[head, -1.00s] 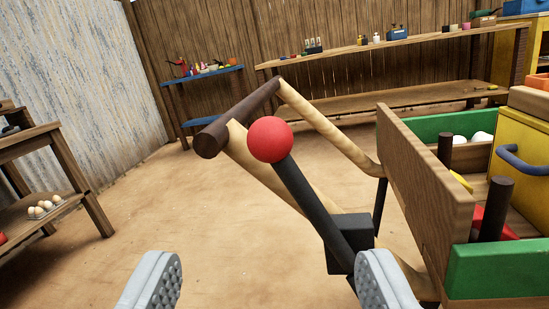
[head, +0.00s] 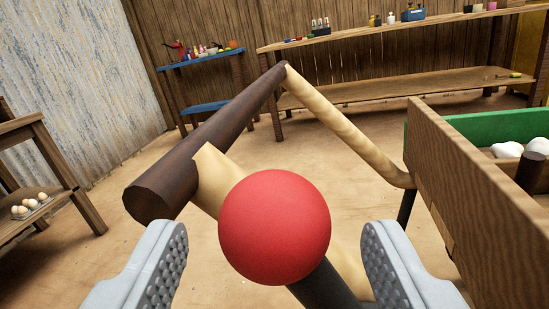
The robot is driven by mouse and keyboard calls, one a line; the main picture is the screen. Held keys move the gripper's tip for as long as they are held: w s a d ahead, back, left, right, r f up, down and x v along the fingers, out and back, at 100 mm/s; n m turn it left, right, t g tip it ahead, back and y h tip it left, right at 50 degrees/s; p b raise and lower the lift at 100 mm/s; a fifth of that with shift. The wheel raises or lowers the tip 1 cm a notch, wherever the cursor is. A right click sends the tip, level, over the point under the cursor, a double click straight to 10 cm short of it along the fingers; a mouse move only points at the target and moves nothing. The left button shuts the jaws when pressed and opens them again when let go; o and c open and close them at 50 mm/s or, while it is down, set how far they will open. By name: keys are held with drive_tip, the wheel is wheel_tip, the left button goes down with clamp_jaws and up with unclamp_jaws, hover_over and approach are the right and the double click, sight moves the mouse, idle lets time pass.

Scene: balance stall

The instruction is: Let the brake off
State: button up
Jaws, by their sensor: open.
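The brake lever's round red knob (head: 274,227) is large and close in the head view, low in the middle. Its black shaft (head: 325,287) runs down to the right from the knob and leaves the picture at the bottom. My gripper (head: 274,268) is open, with one grey ridged finger to the left of the knob and one to the right. There is a visible gap on both sides of the knob in the picture. The lever's black base is out of view.
A dark wooden handlebar (head: 205,150) on pale shafts (head: 345,130) stands just behind the knob. Shelves stand farther back; open floor lies between.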

sight(312, 247)
drive_tip(key=shift+w+d, duration=0.2)
drive_tip(key=shift+w, duration=1.5)
drive_tip(key=shift+c, duration=0.3)
clamp_jaws()
drive_tip(key=shift+s+d+r+m, duration=0.1)
drive_tip(key=shift+d+r+m, duration=0.1)
drive_tip(key=shift+d, duration=0.15)
drive_tip(key=shift+s+d+r+m, duration=0.1)
drive_tip(key=shift+d+m, duration=0.1)
drive_tip(key=shift+d, duration=0.1)
drive_tip(key=s+d+m+t+h, duration=0.1)
drive_tip(key=s+d+m, duration=0.2)
drive_tip(key=d+m, duration=0.5)
drive_tip(key=shift+s+d+f+m+t, duration=0.3)
drive_tip(key=shift+s+d+f, duration=0.15)
drive_tip(key=shift+d, duration=1.25)
drive_tip(key=shift+o, duration=0.3)
unclamp_jaws()
drive_tip(key=shift+d, duration=0.1)
